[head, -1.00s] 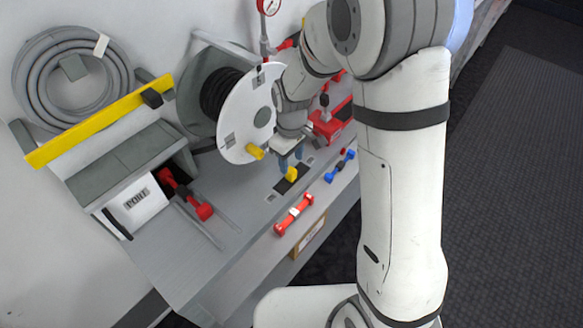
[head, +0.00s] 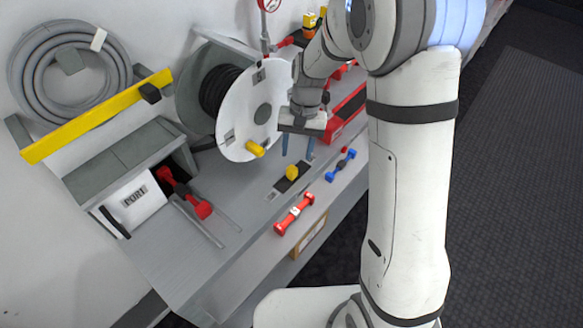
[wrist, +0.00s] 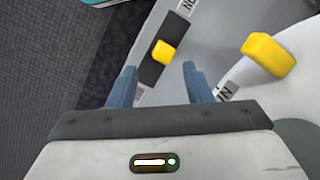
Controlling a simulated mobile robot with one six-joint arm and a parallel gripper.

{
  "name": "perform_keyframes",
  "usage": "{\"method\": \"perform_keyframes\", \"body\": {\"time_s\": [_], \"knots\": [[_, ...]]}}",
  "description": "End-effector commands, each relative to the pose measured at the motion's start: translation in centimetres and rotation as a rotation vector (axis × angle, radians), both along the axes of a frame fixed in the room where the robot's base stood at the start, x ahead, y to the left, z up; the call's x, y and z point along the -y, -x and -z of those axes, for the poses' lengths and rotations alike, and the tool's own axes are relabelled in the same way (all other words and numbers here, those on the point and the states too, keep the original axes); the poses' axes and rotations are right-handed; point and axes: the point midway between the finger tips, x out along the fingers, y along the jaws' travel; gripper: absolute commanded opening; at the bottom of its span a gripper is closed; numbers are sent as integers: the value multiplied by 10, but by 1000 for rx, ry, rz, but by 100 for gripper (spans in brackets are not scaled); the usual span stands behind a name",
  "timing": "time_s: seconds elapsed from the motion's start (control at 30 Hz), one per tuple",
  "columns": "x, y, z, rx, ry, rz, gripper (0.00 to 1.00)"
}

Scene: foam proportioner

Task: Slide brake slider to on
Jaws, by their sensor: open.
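The brake slider is a yellow knob (head: 292,172) on a black slot (head: 280,185) in the grey bench top. The knob stands near the slot's middle, and the slot shows at both ends. In the wrist view the knob (wrist: 163,50) lies just beyond and between my fingertips, not touched. My gripper (head: 297,147) is open and empty, above and slightly behind the knob in the head view. In the wrist view its two blue fingers (wrist: 160,72) are well apart.
The white reel disc (head: 240,120) with a yellow handle (head: 256,148) stands close left of my gripper. The handle (wrist: 262,54) also shows in the wrist view. A red-ended bar (head: 294,214) and a blue one (head: 341,164) lie along the bench's front edge.

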Motion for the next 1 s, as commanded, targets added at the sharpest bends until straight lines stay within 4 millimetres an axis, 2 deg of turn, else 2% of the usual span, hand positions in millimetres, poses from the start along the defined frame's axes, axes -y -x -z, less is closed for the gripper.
{"method": "perform_keyframes", "body": {"time_s": [0.1, 0.2, 0.3, 0.47, 0.8, 1.0], "knots": [[4, -6, 1, -99, 2, 293, 45], [5, -8, 0, -164, 8, 463, 45], [5, -10, -1, -203, 13, 561, 45], [2, -7, 7, -222, 17, 599, 45], [-12, 9, 55, -221, 18, 594, 45], [-16, 12, 69, -218, 16, 595, 45]]}}
